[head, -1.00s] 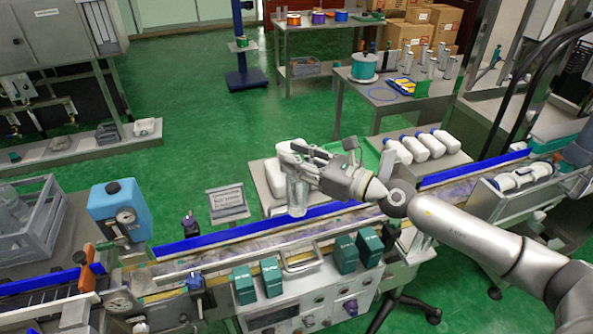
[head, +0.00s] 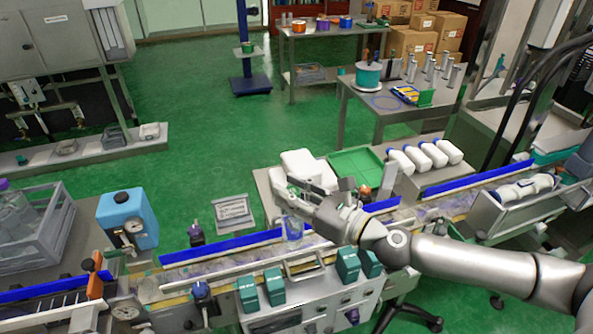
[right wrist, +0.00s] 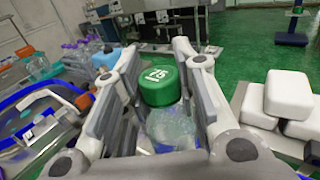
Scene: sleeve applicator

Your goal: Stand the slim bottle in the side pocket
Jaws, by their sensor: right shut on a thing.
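The slim bottle is clear with a green cap marked "75" (right wrist: 160,87). In the head view its clear body (head: 293,229) hangs upright below my right gripper (head: 305,192), in front of the blue conveyor rail. In the right wrist view the cap and clear body (right wrist: 172,128) sit between the two fingers of my right gripper (right wrist: 165,105), which is shut on the bottle. A grey crate (head: 62,222) with bottles stands at the far left. I cannot make out which part is the side pocket. My left gripper is not in view.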

